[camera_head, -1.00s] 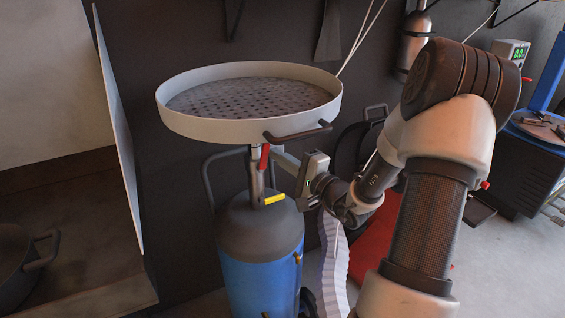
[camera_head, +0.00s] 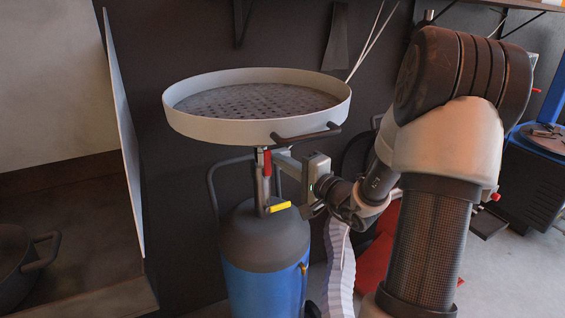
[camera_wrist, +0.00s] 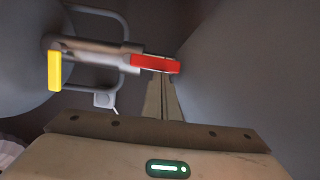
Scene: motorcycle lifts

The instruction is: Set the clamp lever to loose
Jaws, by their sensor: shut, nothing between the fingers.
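The red clamp lever (camera_head: 267,161) sits on the upright tube just under the round pan of the oil drainer, and hangs nearly straight down. In the wrist view the red lever (camera_wrist: 155,63) lies across the picture, in front of the fingertips. My gripper (camera_head: 279,159) is shut and empty, just right of the lever and below the pan. Its closed fingers (camera_wrist: 164,90) reach up to the lever in the wrist view; they look touching or very near, and I cannot tell which. A yellow lever (camera_head: 279,207) sits lower on the same tube.
The wide pan (camera_head: 215,130) with its dark handle (camera_head: 306,134) hangs close above my gripper. The blue tank (camera_head: 260,272) stands below. A curved frame bar (camera_head: 212,190) is behind the tube. A pale panel (camera_head: 123,130) stands to the left.

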